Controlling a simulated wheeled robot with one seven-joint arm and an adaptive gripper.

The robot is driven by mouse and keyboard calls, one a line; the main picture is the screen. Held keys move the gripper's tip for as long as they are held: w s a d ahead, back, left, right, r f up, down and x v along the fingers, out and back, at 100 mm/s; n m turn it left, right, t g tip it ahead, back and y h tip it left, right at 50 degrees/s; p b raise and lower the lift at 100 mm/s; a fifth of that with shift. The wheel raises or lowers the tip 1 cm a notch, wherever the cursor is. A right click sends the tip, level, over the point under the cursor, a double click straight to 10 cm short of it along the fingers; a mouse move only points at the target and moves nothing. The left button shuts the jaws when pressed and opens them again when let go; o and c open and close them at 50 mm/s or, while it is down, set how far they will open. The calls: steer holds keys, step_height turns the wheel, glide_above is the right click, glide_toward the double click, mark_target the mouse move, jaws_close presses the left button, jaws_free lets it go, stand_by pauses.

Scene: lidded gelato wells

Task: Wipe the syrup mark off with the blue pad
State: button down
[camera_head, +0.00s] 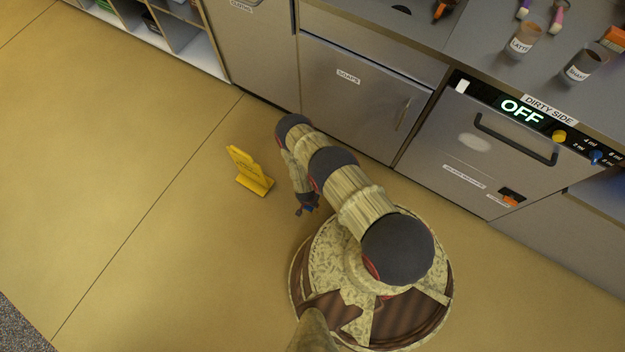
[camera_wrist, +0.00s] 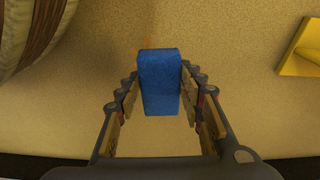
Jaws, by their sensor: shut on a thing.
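The blue pad (camera_wrist: 160,80) is between the fingers of my gripper (camera_wrist: 160,100) in the wrist view. My gripper is shut on it, with a finger at each side. In the head view my gripper (camera_head: 306,206) hangs low over the tan floor, and a bit of blue shows there. A faint orange-brown patch (camera_wrist: 145,35) shows on the floor just beyond the pad in the wrist view; it may be the syrup mark. I cannot tell whether the pad touches the floor. In the head view no mark is clear, and my arm hides part of the floor.
A yellow floor sign (camera_head: 250,172) stands left of my gripper; a yellow piece (camera_wrist: 300,50) shows at right in the wrist view. Grey cabinets (camera_head: 350,95) and a washer front (camera_head: 480,150) line the back. The floor at left is clear.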

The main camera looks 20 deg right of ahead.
steer(key=shift+w+d+m, duration=0.25)
steer(key=shift+w+m, duration=0.25)
steer(key=shift+w, duration=0.1)
step_height(320, 180, down, 6)
steer(key=b, duration=0.4)
steer(key=shift+r, duration=0.25)
steer(key=shift+s+a+f, duration=0.1)
steer(key=shift+s+a, duration=0.05)
steer(key=shift+a, duration=0.05)
steer(key=shift+s+a, duration=0.25)
steer(key=shift+a, duration=0.15)
steer(key=shift+s+a, duration=0.3)
steer(key=shift+a, duration=0.1)
steer(key=c, duration=1.7)
jaws_free()
steer(key=shift+c, duration=0.2)
jaws_close()
